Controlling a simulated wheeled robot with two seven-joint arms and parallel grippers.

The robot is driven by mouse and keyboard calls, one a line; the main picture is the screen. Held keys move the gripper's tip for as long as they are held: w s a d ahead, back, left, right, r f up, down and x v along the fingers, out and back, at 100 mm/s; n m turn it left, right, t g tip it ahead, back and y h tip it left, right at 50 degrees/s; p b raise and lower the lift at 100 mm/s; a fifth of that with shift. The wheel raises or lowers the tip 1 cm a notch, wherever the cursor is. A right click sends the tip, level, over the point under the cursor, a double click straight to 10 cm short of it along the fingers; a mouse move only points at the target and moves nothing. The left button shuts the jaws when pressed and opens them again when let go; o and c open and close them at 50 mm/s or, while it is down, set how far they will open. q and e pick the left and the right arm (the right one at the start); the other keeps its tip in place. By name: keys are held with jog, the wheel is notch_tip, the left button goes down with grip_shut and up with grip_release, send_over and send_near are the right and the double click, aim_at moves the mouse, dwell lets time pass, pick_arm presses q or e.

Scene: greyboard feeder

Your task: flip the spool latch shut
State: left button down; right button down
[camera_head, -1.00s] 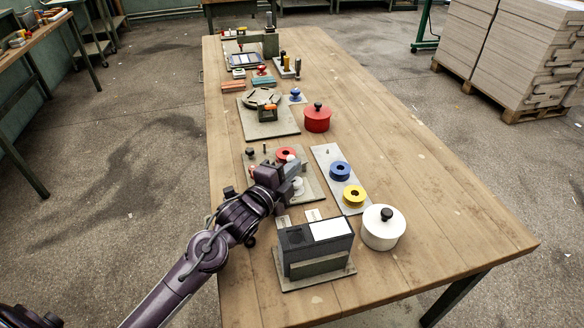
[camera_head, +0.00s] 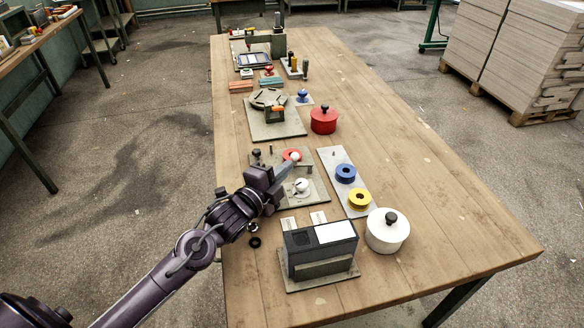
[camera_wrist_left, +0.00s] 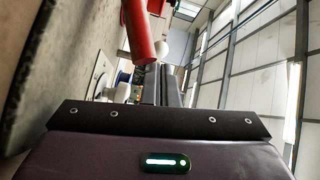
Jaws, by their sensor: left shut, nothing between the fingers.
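A grey base plate (camera_head: 318,194) on the table carries a red spool (camera_head: 288,153) and a white round part (camera_head: 302,186). A small white ball knob (camera_head: 296,157) shows beside the red spool. My left gripper (camera_head: 290,168) is shut and empty, its fingertips close to the knob and red spool. In the left wrist view the shut fingers (camera_wrist_left: 162,84) point away from the camera, near a white ball (camera_wrist_left: 162,50) and beside a red bar (camera_wrist_left: 138,32). I cannot tell whether they touch, nor make out how the latch stands. My right gripper is not in view.
A plate (camera_head: 334,157) with a blue ring (camera_head: 345,173) and a yellow ring (camera_head: 359,199) lies to the right. A dark box (camera_head: 320,252) and a white pot (camera_head: 387,232) stand nearer. A red pot (camera_head: 323,121) stands farther back. The table's right side is clear.

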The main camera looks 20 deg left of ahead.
pick_arm(q)
jog(key=v, duration=0.5)
jog(key=shift+s, duration=0.35)
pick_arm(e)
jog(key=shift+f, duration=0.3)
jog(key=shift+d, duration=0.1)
